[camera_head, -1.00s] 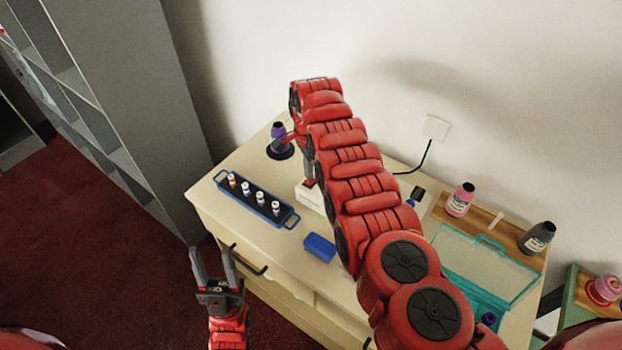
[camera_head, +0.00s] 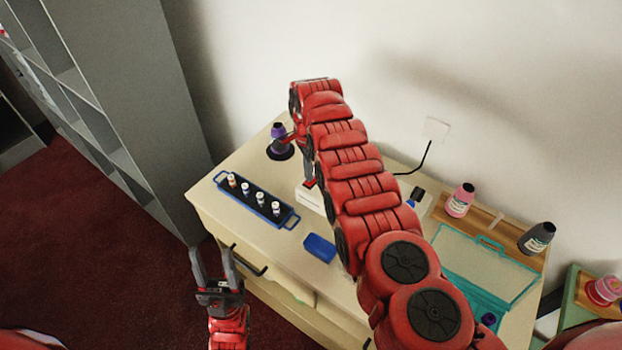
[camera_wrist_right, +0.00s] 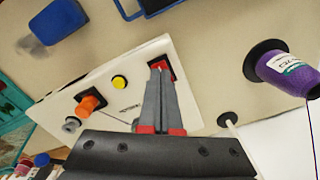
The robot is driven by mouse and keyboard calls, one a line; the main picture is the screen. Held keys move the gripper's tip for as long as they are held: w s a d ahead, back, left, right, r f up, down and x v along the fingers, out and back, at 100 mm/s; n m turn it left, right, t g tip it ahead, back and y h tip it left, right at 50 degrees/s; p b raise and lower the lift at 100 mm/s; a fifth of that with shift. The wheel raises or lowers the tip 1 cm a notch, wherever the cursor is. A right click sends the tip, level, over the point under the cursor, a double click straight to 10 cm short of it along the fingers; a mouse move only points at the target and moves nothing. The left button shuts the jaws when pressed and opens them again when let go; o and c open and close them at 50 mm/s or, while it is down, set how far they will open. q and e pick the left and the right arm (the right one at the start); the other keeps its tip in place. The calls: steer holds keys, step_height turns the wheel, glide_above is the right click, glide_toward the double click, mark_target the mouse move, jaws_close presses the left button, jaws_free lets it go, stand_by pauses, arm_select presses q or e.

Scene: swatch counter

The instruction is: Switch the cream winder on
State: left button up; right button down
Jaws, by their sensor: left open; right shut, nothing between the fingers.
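The cream winder (camera_head: 311,200) stands on the counter, mostly hidden behind my right arm in the head view. The right wrist view shows its cream top (camera_wrist_right: 101,78), with an orange knob (camera_wrist_right: 89,103), a yellow button (camera_wrist_right: 119,82) and a red switch (camera_wrist_right: 163,66) in a dark frame. My right gripper (camera_wrist_right: 159,68) is shut and empty, its fingertips at the red switch; I cannot tell whether they touch or press it. In the head view my right gripper (camera_head: 309,184) is partly hidden by the arm. My left gripper (camera_head: 212,252) is open and empty, in front of the counter.
A purple cone (camera_head: 278,132) stands beyond the winder. A blue-handled rack (camera_head: 226,191) with several small bottles and a blue block (camera_head: 320,247) lie nearer. A teal lidded box (camera_head: 456,268) and bottles (camera_head: 460,201) are to the right. A grey shelf (camera_head: 150,90) stands left.

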steer(key=shift+s+f+b, duration=0.1)
steer(key=shift+f+b, duration=0.85)
steer(key=shift+b, duration=0.05)
stand_by(1.0)
step_height(320, 180, up, 3)
steer(key=shift+f+p, duration=0.2)
steer(key=shift+p, duration=1)
step_height(320, 180, up, 2)
steer(key=shift+r+p, duration=0.1)
steer(key=shift+p, duration=0.7)
steer(key=shift+r+p, duration=0.6)
steer(key=shift+r, duration=0.5)
steer(key=shift+f, duration=0.1)
